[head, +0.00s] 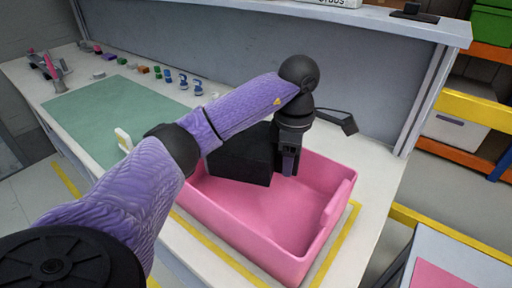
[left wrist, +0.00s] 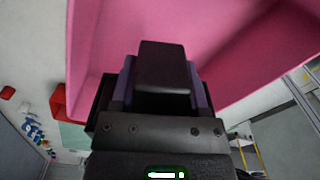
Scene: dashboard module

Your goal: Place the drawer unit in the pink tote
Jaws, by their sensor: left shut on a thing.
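The drawer unit (head: 240,157) is a dark, boxy block over the back left part of the pink tote (head: 262,233), partly hidden behind my left arm. My left gripper (head: 288,163) points down over the tote and is shut on the drawer unit's right side. I cannot tell whether the unit touches the tote's floor. In the left wrist view, the gripper (left wrist: 163,88) has a dark block between its fingers, with the pink tote wall (left wrist: 235,50) around it. My right gripper is not in view.
The tote stands on a white bench (head: 378,185) within yellow tape lines. A green mat (head: 100,112) lies to the left, with several small coloured parts behind it. A grey back panel (head: 230,50) with a shelf rises behind. A dark flat piece (head: 337,121) shows beyond the tote.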

